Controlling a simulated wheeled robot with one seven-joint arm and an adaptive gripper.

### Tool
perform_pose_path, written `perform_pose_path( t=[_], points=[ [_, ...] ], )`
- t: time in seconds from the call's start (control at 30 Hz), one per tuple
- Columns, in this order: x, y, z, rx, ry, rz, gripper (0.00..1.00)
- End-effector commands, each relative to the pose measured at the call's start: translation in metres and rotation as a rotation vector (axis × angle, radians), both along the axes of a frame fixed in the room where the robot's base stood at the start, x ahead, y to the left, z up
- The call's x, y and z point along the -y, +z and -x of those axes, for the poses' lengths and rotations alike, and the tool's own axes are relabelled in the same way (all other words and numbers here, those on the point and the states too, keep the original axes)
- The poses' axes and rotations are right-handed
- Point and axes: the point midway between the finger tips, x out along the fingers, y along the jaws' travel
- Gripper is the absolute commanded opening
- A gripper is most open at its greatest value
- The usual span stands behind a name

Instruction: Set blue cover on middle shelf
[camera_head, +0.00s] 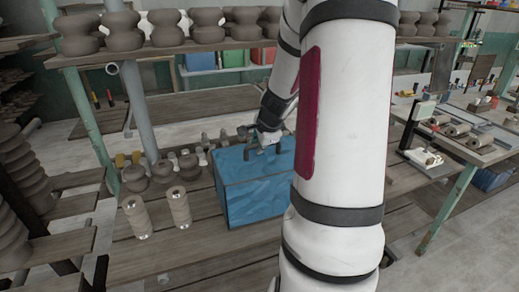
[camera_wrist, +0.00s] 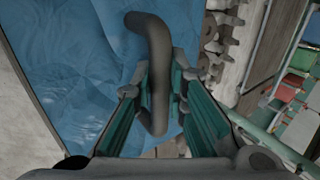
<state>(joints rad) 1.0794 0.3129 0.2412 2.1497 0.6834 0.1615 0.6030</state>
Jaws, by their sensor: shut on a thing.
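The blue cover (camera_head: 252,192) is a box-like, wrinkled blue form with a grey handle on top. It appears upright at the slatted wooden shelf (camera_head: 185,255); I cannot tell if it rests on the shelf or hangs just above it. My gripper (camera_head: 264,141) is at its top, shut on the handle. In the wrist view my gripper (camera_wrist: 160,92) has its green-sided fingers on both sides of the curved handle (camera_wrist: 155,60), with the blue cover (camera_wrist: 70,65) behind. My arm hides the cover's right side in the head view.
Two pale spools (camera_head: 180,207) stand left of the cover. Small clay pots (camera_head: 162,172) and other pieces sit behind them. An upper shelf (camera_head: 200,47) holds clay pots, and a grey post (camera_head: 140,110) rises at left. Shelf boards in front of the spools are clear.

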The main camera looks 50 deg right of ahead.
Motion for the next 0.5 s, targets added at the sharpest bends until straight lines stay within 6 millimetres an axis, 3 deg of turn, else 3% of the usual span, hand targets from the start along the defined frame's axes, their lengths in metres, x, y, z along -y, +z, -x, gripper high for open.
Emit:
perform_pose_path(
  t=[0.13, 0.5],
  points=[
    [0.0001, -0.0094, 0.0004, 0.001, 0.000, 0.001, 0.00],
    [0.0003, -0.0118, -0.0003, 0.001, -0.001, 0.002, 0.00]
  ],
)
